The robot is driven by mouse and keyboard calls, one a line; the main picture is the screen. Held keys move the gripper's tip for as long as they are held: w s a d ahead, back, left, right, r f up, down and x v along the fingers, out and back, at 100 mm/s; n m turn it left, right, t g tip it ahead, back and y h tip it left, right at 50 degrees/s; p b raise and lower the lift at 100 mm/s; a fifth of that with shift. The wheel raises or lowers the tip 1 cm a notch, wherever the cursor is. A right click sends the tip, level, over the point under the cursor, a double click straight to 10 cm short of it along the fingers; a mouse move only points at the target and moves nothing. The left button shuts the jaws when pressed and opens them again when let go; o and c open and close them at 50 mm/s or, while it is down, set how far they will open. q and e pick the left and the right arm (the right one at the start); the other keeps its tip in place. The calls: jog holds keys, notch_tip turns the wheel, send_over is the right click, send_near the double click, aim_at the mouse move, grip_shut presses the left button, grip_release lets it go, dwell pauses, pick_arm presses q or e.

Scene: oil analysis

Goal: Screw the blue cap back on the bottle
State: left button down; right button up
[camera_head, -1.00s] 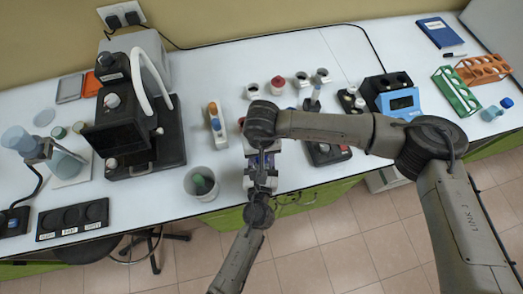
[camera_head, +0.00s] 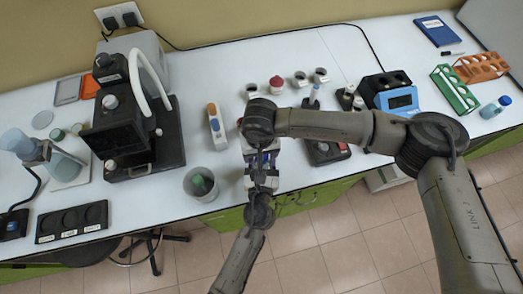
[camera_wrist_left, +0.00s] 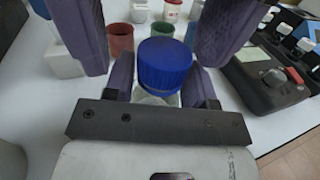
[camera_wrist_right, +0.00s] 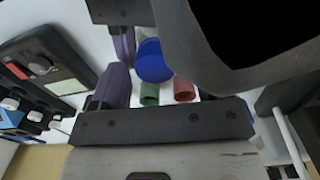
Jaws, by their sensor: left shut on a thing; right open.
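The blue cap (camera_wrist_left: 163,65) sits on top of a pale bottle (camera_wrist_left: 153,98) in the left wrist view. I cannot tell how tightly it is seated. My left gripper (camera_wrist_left: 162,90) is shut on the bottle below the cap. My right gripper is open, with its purple fingers on either side of the cap and apart from it in the left wrist view. The blue cap (camera_wrist_right: 152,60) also shows in the right wrist view, where most of the bottle is hidden. In the head view the two grippers meet near the table's front edge and hide the bottle and cap.
A grey bin (camera_head: 200,184) stands left of the grippers. A white stand with orange and blue parts (camera_head: 216,126) is behind it. A dark device (camera_head: 327,152) is close on the right.

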pick_arm(q)
jog(key=shift+a+f, duration=0.1)
jog(key=shift+f, duration=0.05)
pick_arm(e)
jog(key=shift+w+d+r, duration=0.1)
jog(key=shift+d+r, duration=0.05)
jog(key=shift+r, duration=1.65)
jog(key=shift+w+d+r, duration=0.1)
jog(key=shift+r, duration=1.65)
pick_arm(q)
jog(key=shift+c, duration=1.9)
grip_release()
jog(key=s, duration=1.3)
jog(key=shift+s+a+b, duration=0.3)
jog(key=shift+s, duration=0.1)
pick_arm(e)
jog(key=shift+f, duration=0.35)
